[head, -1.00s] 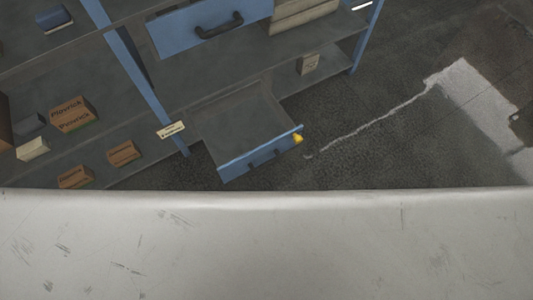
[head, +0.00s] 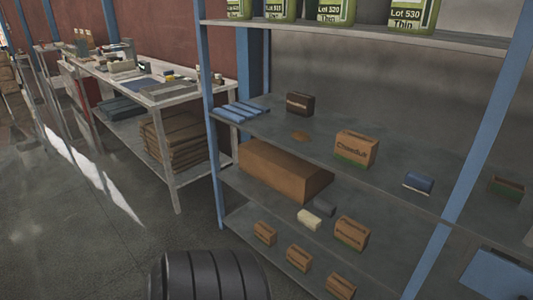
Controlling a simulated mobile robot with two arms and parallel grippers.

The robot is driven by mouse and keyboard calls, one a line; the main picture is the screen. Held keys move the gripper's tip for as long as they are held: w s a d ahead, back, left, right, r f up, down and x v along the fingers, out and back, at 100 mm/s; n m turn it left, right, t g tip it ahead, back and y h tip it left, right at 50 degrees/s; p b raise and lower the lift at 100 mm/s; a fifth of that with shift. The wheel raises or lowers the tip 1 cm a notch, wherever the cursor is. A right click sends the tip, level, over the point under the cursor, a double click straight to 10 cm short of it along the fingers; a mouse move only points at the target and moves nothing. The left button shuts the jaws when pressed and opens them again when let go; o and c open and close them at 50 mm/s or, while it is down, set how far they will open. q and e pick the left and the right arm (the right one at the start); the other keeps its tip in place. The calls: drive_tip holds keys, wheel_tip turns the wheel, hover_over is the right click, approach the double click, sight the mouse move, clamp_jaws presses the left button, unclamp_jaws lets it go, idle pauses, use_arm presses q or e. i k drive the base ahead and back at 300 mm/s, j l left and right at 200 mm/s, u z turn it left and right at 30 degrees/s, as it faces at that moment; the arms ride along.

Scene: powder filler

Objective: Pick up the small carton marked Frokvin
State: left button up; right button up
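I cannot read the name Frokvin on any carton here. On the lower shelf stand several small brown cartons: one at the left (head: 265,233), one in the middle (head: 299,258) and one at the front (head: 340,285). Their print is too small to read. Neither of my grippers is in view.
A blue-posted shelf rack (head: 212,150) fills the right side. A long brown box (head: 284,170) lies on its lower level, and green containers (head: 331,11) stand on top. A cluttered workbench (head: 183,93) stands to the left. The floor (head: 70,230) at left is clear.

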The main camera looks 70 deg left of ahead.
sight(266, 234)
drive_tip(key=u, duration=2.3)
drive_tip(key=i+j+z, duration=0.25)
drive_tip(key=i+j, duration=1.1)
drive_tip(key=j, duration=0.1)
